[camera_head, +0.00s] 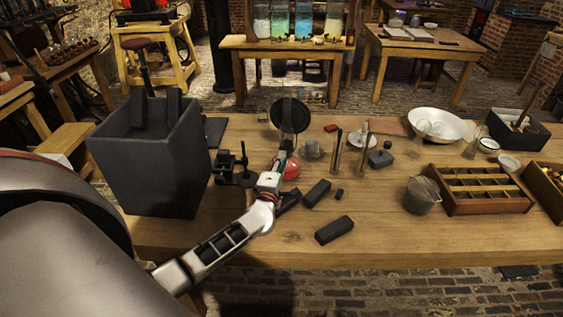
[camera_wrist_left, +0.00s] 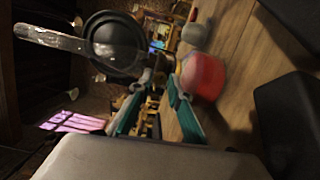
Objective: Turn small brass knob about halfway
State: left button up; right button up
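A round dark disc (camera_head: 289,115) on a stand rises behind my left gripper (camera_head: 277,172), at the middle of the workbench. The disc also shows large in the left wrist view (camera_wrist_left: 116,43), with a worn metal bar (camera_wrist_left: 50,38) across its left side. In that view the two teal finger pads of my left gripper (camera_wrist_left: 152,100) are apart, with nothing clearly held between them. A small pale metal part sits under the disc, just beyond the fingertips; I cannot tell whether it is the brass knob. No knob is clearly visible in the head view. My right gripper is out of view.
A red round object (camera_head: 292,169) is close beside the left gripper, also in the wrist view (camera_wrist_left: 204,76). A tall dark bin (camera_head: 150,160) stands left. Dark blocks (camera_head: 334,230) lie in front. A bucket (camera_head: 422,195) and a wooden divided tray (camera_head: 480,206) are right.

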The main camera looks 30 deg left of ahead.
pick_arm(q)
jog(key=shift+o, duration=0.6)
jog(key=v, duration=1.2)
